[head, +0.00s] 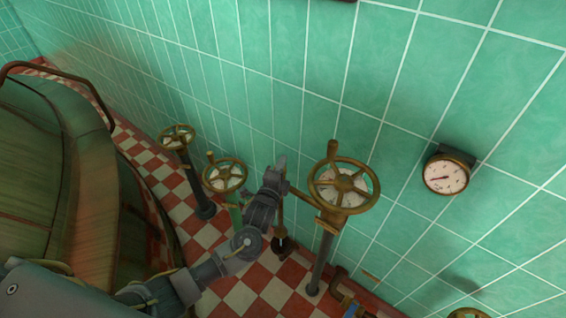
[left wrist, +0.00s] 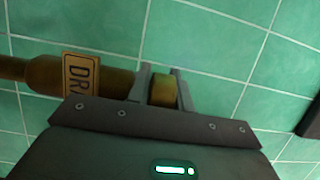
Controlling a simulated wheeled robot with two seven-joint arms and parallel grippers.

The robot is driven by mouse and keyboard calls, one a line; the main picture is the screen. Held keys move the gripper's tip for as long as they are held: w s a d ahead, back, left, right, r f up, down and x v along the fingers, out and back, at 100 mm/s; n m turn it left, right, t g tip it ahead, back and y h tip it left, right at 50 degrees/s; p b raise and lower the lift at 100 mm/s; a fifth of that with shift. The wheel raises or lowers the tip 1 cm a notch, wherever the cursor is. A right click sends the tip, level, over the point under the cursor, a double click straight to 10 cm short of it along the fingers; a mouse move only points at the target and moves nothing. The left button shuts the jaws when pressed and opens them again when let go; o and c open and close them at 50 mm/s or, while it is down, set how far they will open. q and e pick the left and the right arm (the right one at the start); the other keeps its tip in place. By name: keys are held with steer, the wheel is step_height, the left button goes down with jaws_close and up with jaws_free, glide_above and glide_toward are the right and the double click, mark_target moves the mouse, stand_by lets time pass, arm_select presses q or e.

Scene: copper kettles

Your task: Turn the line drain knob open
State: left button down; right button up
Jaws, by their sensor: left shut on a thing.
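In the left wrist view a brass knob (left wrist: 163,91) sits between the two fingers of my left gripper (left wrist: 161,72), which is shut on it. The knob is at the end of a brass pipe that bears a label (left wrist: 80,76) reading "DRA", the rest cut off by shading. In the head view my left gripper (head: 284,178) is just left of the large brass handwheel (head: 343,185), and it mostly hides the knob there. I cannot tell the knob's turned angle. My right gripper is not in view.
Two more handwheels on posts (head: 225,174) (head: 176,138) stand further left. A round gauge (head: 446,175) hangs on the green tiled wall at right. A large kettle (head: 70,165) fills the left side. Red and white floor tiles show between.

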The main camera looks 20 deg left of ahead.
arm_select(q)
steer(key=shift+n+y+p, duration=0.3)
steer(key=shift+n+y, duration=0.3)
steer(key=shift+y, duration=0.2)
steer(key=shift+a+n+y, duration=0.1)
steer(key=shift+n+y, duration=0.2)
steer(key=shift+y, duration=0.3)
steer(key=shift+y+p, duration=0.3)
steer(key=c, duration=1.3)
jaws_free()
steer(key=shift+o, duration=0.3)
steer(key=shift+s, duration=0.1)
steer(key=shift+s+f, duration=0.1)
steer(key=shift+s, duration=0.25)
steer(key=s+d, duration=0.1)
steer(key=s, duration=0.9)
steer(key=shift+d, duration=0.25)
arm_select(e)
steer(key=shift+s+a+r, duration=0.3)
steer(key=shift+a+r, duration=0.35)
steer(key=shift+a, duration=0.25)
